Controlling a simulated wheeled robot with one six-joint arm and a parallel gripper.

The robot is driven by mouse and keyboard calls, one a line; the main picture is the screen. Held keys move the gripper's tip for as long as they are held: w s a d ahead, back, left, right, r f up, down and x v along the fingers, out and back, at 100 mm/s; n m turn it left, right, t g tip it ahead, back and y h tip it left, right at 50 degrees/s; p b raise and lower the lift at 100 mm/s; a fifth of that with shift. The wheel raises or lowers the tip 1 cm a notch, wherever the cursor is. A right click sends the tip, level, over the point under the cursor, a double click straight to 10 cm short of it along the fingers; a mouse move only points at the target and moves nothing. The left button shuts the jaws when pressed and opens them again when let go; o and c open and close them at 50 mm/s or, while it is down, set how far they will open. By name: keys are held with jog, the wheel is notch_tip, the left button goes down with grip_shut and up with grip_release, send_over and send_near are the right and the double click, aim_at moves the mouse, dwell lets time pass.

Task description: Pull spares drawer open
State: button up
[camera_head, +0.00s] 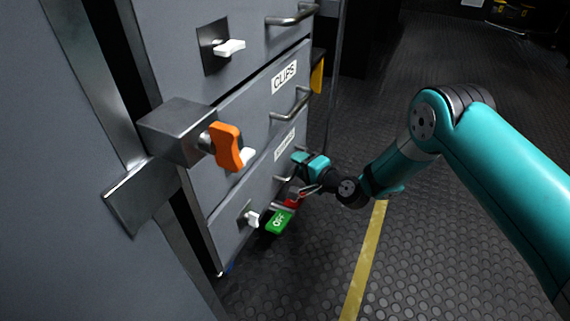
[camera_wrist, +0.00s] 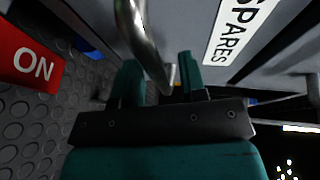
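The spares drawer (camera_head: 238,232) is the lowest drawer of the grey cabinet in the head view. Its front looks about level with the drawer above. Its white SPARES label (camera_wrist: 240,28) reads clearly in the wrist view. The metal bar handle (camera_wrist: 141,35) runs down between the two teal fingers in the wrist view. My gripper (camera_wrist: 162,82) looks open around this handle, with a gap left between the fingers; contact cannot be made out. In the head view my gripper (camera_head: 300,172) is at the drawer front and hides part of the handle.
A green OFF panel (camera_head: 278,221) and a red ON panel (camera_wrist: 32,60) are close beside my gripper, low by the drawer. White latches (camera_head: 230,47) and an orange latch handle (camera_head: 227,146) stick out from the cabinet. Dark studded floor with a yellow line (camera_head: 366,262) lies clear in front.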

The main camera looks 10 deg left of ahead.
jog(key=shift+w+a, duration=0.25)
jog(key=shift+d, duration=0.1)
jog(key=shift+c, duration=0.7)
jog(key=shift+w, duration=0.1)
grip_shut()
jog(key=shift+d, duration=0.1)
